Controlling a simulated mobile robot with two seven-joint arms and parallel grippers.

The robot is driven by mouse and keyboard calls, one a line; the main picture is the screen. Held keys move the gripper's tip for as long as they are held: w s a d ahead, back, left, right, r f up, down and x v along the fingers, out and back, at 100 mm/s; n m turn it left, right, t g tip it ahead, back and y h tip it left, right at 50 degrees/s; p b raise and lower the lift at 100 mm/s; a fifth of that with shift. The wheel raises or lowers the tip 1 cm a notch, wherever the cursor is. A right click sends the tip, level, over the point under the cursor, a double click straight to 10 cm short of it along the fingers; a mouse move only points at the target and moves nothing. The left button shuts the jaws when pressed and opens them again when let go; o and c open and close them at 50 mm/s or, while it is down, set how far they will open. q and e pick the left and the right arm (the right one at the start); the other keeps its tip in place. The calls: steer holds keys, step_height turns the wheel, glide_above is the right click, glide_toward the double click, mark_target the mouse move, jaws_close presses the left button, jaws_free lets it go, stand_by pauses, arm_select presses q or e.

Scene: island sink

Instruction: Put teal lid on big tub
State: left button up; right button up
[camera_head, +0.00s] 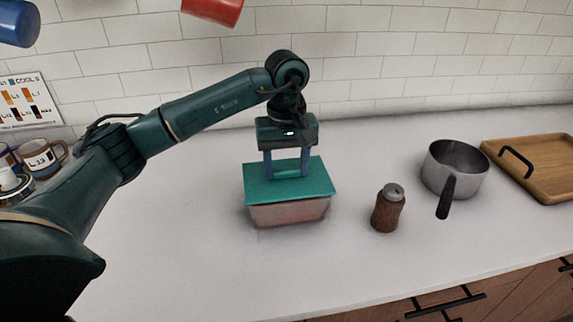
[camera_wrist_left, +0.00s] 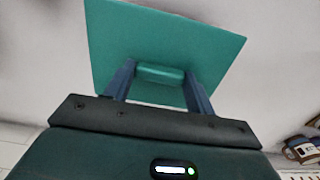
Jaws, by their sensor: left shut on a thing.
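The teal lid (camera_head: 310,187) is a flat rectangle lying over the top of the big tub (camera_head: 290,212), a clear container with reddish contents at the middle of the counter. The lid looks roughly lined up with the tub's rim; I cannot tell whether it is fully seated. My left gripper (camera_head: 287,172) points down from above and is shut on the lid's raised handle. In the left wrist view the lid (camera_wrist_left: 165,40) spreads beyond the fingers, with its handle (camera_wrist_left: 160,74) between the fingertips; the tub is hidden there. My right gripper is not in view.
A brown shaker (camera_head: 387,210) stands right of the tub. Beyond it are a metal saucepan (camera_head: 455,168) with a dark handle and a wooden tray (camera_head: 540,165). Mugs (camera_head: 40,158) stand at the far left. The counter in front of the tub is clear.

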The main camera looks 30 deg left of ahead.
mark_target(287, 170)
arm_select(q)
steer(key=shift+f+b, duration=0.4)
steer(key=shift+b, duration=0.1)
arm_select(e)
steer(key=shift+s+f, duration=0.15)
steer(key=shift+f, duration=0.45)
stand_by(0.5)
arm_select(q)
steer(key=o, duration=1)
steer(key=shift+o, duration=0.2)
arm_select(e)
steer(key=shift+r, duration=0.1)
arm_select(q)
steer(key=shift+r, duration=0.3)
step_height(287, 170, up, 13)
steer(key=shift+f, duration=0.2)
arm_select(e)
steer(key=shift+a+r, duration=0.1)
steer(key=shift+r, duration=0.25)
